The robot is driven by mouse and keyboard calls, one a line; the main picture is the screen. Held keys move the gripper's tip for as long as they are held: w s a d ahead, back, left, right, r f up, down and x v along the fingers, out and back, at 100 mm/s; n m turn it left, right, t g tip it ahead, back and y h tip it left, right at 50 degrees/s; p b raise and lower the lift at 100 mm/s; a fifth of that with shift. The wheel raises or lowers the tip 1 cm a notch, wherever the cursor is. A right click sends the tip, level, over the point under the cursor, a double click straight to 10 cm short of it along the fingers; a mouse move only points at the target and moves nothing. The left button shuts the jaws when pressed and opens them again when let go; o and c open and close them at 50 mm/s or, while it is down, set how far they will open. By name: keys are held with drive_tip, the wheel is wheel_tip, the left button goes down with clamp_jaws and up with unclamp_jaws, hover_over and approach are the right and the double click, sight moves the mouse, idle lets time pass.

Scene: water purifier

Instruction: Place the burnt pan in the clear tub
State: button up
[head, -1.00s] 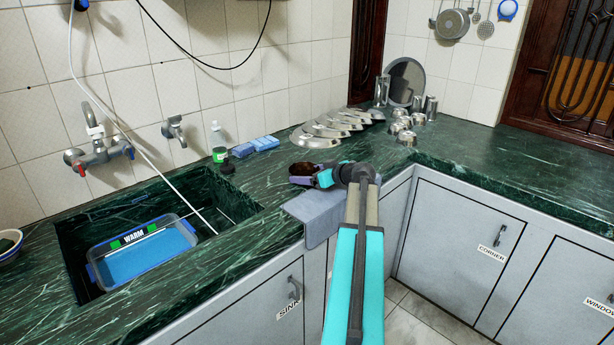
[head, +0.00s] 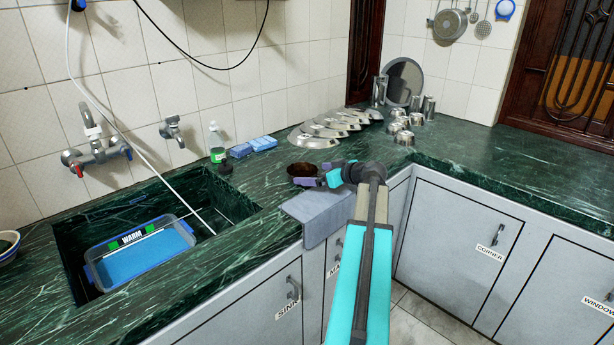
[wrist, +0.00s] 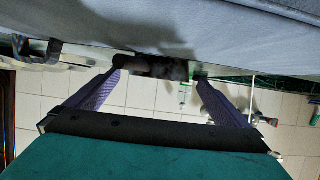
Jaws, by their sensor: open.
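The burnt pan (head: 302,169) is a small dark brown round vessel at the counter's front edge, by the grey cloth. In the wrist view its dark side (wrist: 155,67) shows between and just beyond my fingertips. My gripper (head: 309,181) has purple fingers and is open, close in front of the pan. I cannot tell whether a finger touches it. The clear tub (head: 96,276) has a blue rim and a green "WARM" label. It sits in the sink at the left with blue water in it.
A grey cloth (head: 320,212) hangs over the counter edge beneath my gripper. Blue sponges (head: 262,144) and a green-labelled bottle (head: 217,150) stand behind the sink. Steel plates (head: 312,139) and cups (head: 404,138) stand farther back. A white hose (head: 150,165) crosses above the sink.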

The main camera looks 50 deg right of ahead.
drive_tip(key=v, duration=0.7)
drive_tip(key=shift+s+r, duration=0.1)
drive_tip(key=shift+s, duration=0.1)
drive_tip(key=shift+c, duration=0.3)
